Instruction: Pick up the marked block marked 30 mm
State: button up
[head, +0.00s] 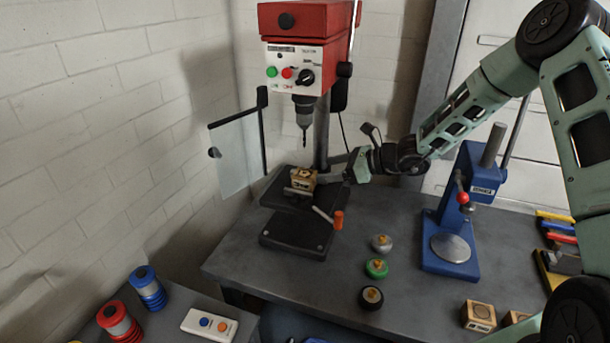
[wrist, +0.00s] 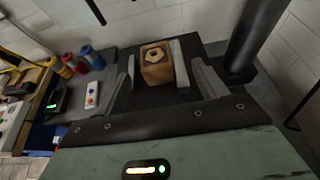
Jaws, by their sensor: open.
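A wooden block (head: 302,181) sits on the black drill press table, at the small vise under the drill bit. In the wrist view the block (wrist: 154,71) shows a hexagonal shape with a dark centre on its top. I cannot read a size mark on it. My gripper (head: 327,175) reaches in from the right, close to this block. In the wrist view my gripper (wrist: 164,64) is open, with the block ahead between the lines of its two fingers. Contact is not visible. Another wooden block (head: 478,316) stands at the bench's front right; its dark mark is too small to read.
The red drill press (head: 295,50) has a clear guard (head: 235,155) and an orange-tipped handle (head: 338,220) near my gripper. A blue arbor press (head: 455,225) stands right. Several round knobs (head: 376,268) lie mid-bench. A part-hidden block (head: 514,318) stands front right.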

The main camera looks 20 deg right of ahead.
aim_at(309, 174)
jog(key=p+x, duration=0.1)
jog(key=x, duration=0.1)
jog(key=p+x, duration=0.2)
jog(key=x, duration=0.1)
jog(key=shift+s+a, duration=0.2)
jog(key=shift+a, duration=0.2)
jog(key=shift+w+a+f, duration=0.3)
jog(key=shift+f, duration=0.1)
jog(key=c, duration=1.1)
